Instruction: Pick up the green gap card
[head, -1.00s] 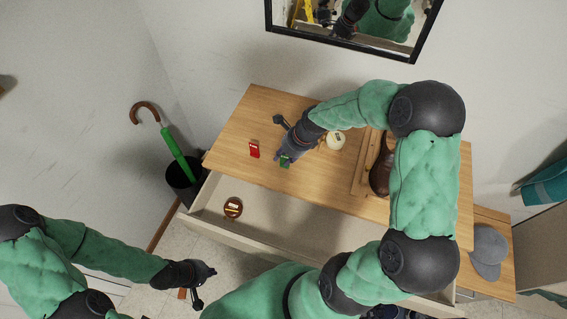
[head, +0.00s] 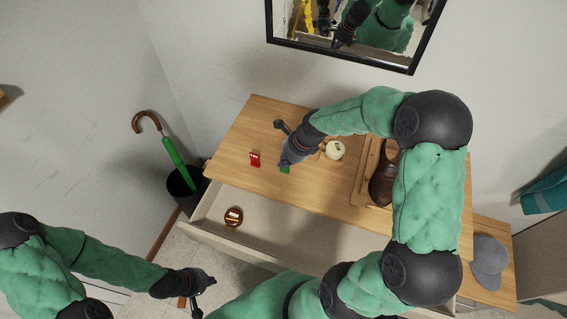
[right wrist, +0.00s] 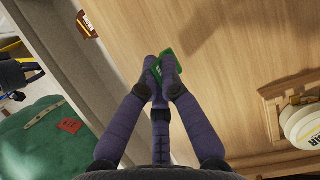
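The green gap card (head: 285,169) is near the front edge of the wooden cabinet top (head: 235,150), mostly hidden under my right gripper (head: 287,161) in the head view. In the right wrist view the card (right wrist: 166,54) shows between and just beyond the fingertips of my right gripper (right wrist: 159,68). Those fingers are drawn together with the card between them. I cannot tell whether the card is off the surface. My left gripper (head: 207,294) is open and empty, low at the left, away from the cabinet.
A round cream tin (head: 335,149) and a brown shoe (head: 383,180) are to the right. The open drawer (head: 285,232) below holds a round brown tin (head: 233,216). A green umbrella (head: 175,153) stands in a black bin (head: 186,186).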

